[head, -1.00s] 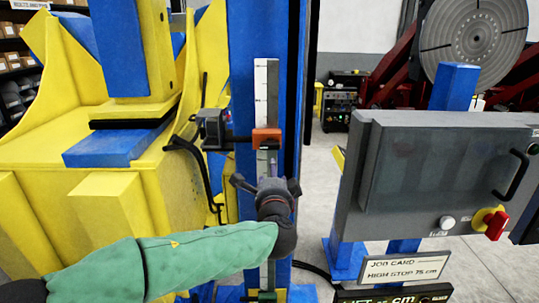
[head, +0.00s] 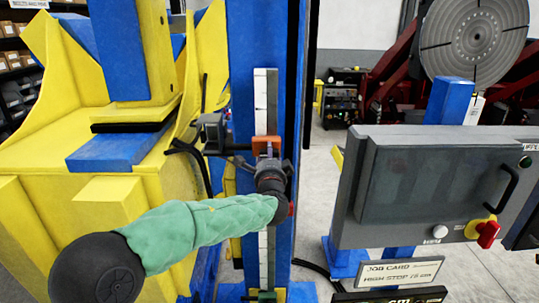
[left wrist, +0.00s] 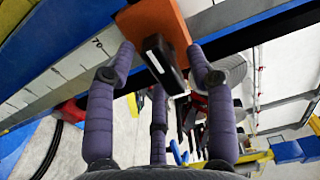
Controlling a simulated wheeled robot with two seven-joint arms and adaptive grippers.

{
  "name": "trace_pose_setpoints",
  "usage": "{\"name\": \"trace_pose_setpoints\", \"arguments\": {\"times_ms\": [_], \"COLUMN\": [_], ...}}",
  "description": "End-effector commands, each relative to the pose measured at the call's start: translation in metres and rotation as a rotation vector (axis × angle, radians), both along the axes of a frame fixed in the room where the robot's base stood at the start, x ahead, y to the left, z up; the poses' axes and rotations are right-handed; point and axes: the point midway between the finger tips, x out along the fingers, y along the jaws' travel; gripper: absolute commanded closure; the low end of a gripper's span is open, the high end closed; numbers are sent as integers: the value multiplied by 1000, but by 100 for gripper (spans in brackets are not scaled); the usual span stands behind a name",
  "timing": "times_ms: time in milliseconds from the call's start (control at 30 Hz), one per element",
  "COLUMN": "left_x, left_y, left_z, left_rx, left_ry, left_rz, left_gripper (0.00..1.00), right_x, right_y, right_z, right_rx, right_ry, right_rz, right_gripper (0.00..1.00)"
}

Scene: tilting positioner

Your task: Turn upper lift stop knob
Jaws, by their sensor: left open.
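The upper lift stop is an orange block (head: 265,143) on the pale scale strip (head: 265,95) of the blue column. In the left wrist view, the orange block (left wrist: 160,22) has a black bar-shaped knob (left wrist: 164,64) with a white line, on its near face. My left gripper (head: 267,160) is at the orange block in the head view and hides the knob there. In the left wrist view, my open fingers (left wrist: 161,58) stand on both sides of the knob, with visible gaps. A third finger shows below it. My right gripper is not in view.
A grey limit-switch box (head: 214,132) sits left of the stop, with a rod between. A grey control panel (head: 440,185) with a red switch (head: 487,232) stands right. The job card (head: 398,272) reads "HIGH STOP 75 cm". A green block (head: 266,297) is low on the column.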

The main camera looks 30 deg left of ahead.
Motion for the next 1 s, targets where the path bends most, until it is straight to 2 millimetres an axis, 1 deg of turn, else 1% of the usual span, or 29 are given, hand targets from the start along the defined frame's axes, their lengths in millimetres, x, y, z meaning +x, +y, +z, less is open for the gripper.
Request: {"name": "trace_pose_setpoints", "arguments": {"times_ms": [267, 300, 333, 367, 400, 467, 500, 767, 867, 1000], "left_x": [2, 2, 2, 2, 1, 1, 1, 1, 1, 1], "left_y": [1, 1, 1, 1, 1, 1, 1, 1, 1, 1], "left_z": [-1, -1, -1, -1, -1, -1, -1, -1, -2, -3], "left_rx": [1, 1, 1, 1, 1, 1, 1, 12, 37, 95], "left_ry": [1, 1, 1, 1, 1, 1, 1, 7, 20, 55], "left_rz": [0, 0, 0, 0, 0, 0, 0, 0, -1, -1], "left_gripper": [46, 51, 60, 68, 80, 97, 100, 100, 100, 100], "right_x": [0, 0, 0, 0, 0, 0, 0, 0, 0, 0], "right_y": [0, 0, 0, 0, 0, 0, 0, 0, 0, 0], "right_z": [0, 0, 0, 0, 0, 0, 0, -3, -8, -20], "right_rx": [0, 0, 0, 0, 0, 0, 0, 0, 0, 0], "right_ry": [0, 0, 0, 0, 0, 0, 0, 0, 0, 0], "right_rz": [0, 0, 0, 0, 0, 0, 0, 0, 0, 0], "right_gripper": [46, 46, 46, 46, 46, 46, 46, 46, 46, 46]}}
